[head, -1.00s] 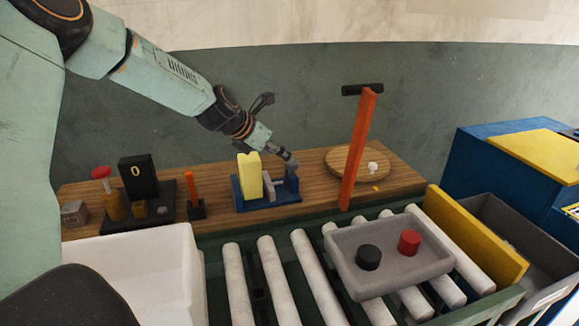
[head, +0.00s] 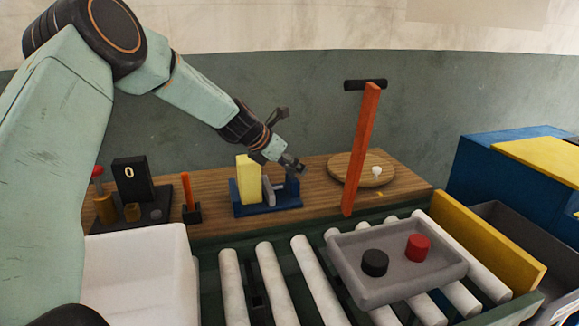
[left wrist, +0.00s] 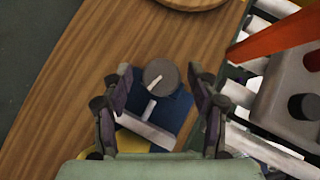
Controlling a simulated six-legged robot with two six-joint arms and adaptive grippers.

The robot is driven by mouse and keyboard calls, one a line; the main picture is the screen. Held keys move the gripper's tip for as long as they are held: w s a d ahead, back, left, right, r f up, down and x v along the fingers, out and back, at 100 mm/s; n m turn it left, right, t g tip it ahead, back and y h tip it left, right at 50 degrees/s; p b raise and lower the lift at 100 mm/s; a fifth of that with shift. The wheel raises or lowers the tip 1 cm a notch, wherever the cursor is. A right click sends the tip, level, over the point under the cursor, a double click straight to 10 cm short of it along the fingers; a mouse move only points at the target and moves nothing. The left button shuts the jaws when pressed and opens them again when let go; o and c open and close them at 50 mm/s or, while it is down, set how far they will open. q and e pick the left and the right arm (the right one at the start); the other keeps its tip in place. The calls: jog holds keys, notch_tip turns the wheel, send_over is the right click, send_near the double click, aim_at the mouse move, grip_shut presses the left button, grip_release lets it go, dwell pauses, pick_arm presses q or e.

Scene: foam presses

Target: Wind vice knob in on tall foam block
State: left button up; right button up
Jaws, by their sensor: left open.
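The tall yellow foam block (head: 248,181) stands upright in the blue vice (head: 270,208) on the wooden bench. The vice's grey jaw plate (head: 268,190) is on its right side. My left gripper (head: 298,166) is open and empty above the vice's right end, pointing down. In the left wrist view the round grey knob (left wrist: 161,74) with a pale pointer mark lies between the two spread fingers, apart from both. The head view does not show the knob clearly. The foam block shows only as a yellow edge (left wrist: 132,141) in the left wrist view. My right gripper is not in view.
An orange post (head: 361,150) with a black crossbar stands right of the vice, near a round wooden board (head: 347,168). A small orange-handled stand (head: 190,205) is to the left. A grey tray (head: 385,284) with black and red knobs sits on the rollers in front.

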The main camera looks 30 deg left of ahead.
pick_arm(q)
jog(key=shift+s+d+r, duration=0.1)
jog(key=shift+s+r, duration=0.1)
jog(key=shift+r, duration=0.05)
jog(key=c, duration=0.3)
jog(key=shift+w+f, duration=0.1)
jog(key=c, duration=0.8)
jog(key=shift+c, duration=0.2)
jog(key=shift+m+h, duration=0.3)
jog(key=shift+m, duration=0.1)
jog(key=shift+a+m+g+h, duration=0.2)
jog(key=shift+m+g+h, duration=0.1)
jog(key=shift+m+h, duration=0.25)
jog(key=m+g+h, duration=0.1)
jog(key=m, duration=0.1)
jog(key=m+h+p, duration=0.1)
jog(key=m, duration=0.1)
jog(key=shift+w+a+g+h, duration=0.15)
jog(key=shift+g+h, duration=0.1)
jog(key=shift+g, duration=0.15)
jog(key=shift+m, duration=0.45)
jog(key=shift+w+m+g+h, duration=0.1)
jog(key=shift+m+g+h, duration=0.75)
jog(key=shift+m, duration=0.45)
